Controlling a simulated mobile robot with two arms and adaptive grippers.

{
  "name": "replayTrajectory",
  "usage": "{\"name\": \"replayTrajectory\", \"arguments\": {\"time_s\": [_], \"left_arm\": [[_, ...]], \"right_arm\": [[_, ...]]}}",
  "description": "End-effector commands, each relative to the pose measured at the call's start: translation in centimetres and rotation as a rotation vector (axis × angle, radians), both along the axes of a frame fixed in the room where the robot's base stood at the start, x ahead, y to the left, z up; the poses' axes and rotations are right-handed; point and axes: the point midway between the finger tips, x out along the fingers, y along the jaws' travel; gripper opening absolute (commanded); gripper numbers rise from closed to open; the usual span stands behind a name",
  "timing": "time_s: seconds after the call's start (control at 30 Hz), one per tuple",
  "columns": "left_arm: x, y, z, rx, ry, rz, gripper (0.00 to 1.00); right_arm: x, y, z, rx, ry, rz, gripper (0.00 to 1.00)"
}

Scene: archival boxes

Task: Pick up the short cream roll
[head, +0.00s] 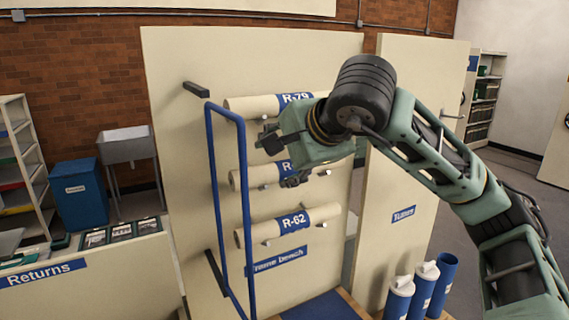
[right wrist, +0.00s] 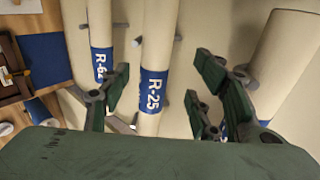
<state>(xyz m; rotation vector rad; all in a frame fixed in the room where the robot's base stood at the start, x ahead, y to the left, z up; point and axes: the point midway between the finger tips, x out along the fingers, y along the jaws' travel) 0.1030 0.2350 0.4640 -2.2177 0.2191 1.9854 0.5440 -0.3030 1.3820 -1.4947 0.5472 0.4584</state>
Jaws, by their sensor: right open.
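Three cream rolls with blue label bands lie across pegs on a cream upright panel; I cannot tell which the task calls short. In the head view the top one is R-79 (head: 252,106), the bottom one R-62 (head: 262,232). The middle roll (head: 239,179) is partly hidden by my right gripper (head: 281,160); the right wrist view shows it as R-25 (right wrist: 158,40). My right gripper is open and empty in front of the panel. In the right wrist view R-25 appears between its fingers (right wrist: 160,82); contact is unclear. My left gripper is out of view.
A blue tubular frame (head: 215,200) stands before the rolls' left ends. Pegs (head: 196,89) stick out of the panel (head: 180,60). Blue-and-white cylinders (head: 424,285) stand at the lower right. A Returns counter (head: 130,265) is at the lower left.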

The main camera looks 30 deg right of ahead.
Motion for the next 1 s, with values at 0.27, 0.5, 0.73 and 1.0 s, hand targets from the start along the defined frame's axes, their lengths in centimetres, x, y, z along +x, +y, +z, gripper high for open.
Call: {"name": "replayTrajectory", "arguments": {"time_s": [0.27,0.5,0.73,1.0], "left_arm": [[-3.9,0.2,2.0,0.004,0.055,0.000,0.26],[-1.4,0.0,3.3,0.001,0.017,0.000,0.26],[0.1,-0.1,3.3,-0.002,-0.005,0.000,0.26],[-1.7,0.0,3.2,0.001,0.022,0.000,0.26]], "right_arm": [[2.5,-0.3,-2.2,0.001,0.008,-0.001,0.56],[4.8,-0.4,-4.3,0.003,0.004,0.000,0.56],[5.0,-0.4,-4.6,0.003,0.002,0.000,0.56],[5.0,-0.4,-4.5,0.003,0.002,0.000,0.35]]}}
